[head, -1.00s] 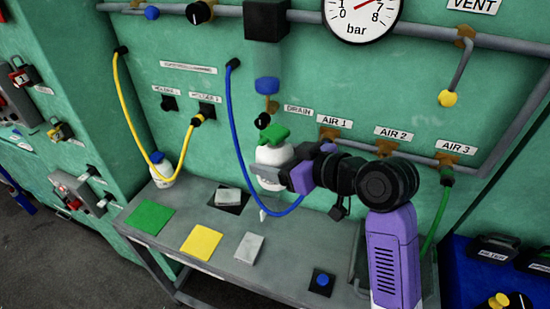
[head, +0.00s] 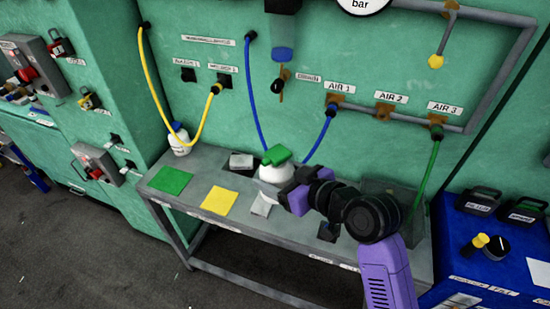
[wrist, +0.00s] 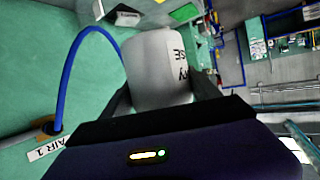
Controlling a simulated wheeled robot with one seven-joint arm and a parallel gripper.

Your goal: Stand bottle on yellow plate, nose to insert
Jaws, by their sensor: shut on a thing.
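My gripper (head: 285,183) is shut on a white bottle (head: 268,173) with a green top (head: 277,155). In the head view the bottle is upright or nearly so and overlaps the back middle of the bench; its base is partly hidden by the gripper, and I cannot tell its exact height above the bench. In the wrist view the white bottle (wrist: 158,72) sits between the fingers, with dark lettering on its side. The yellow plate (head: 219,200) lies flat and bare on the bench, left of the gripper.
A green plate (head: 170,181) lies left of the yellow one, and a pale plate (head: 263,205) lies right. A light block (head: 241,160) on a dark square is behind. Another white bottle (head: 180,140) stands at the back left. A blue hose (head: 262,110) loops behind my gripper.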

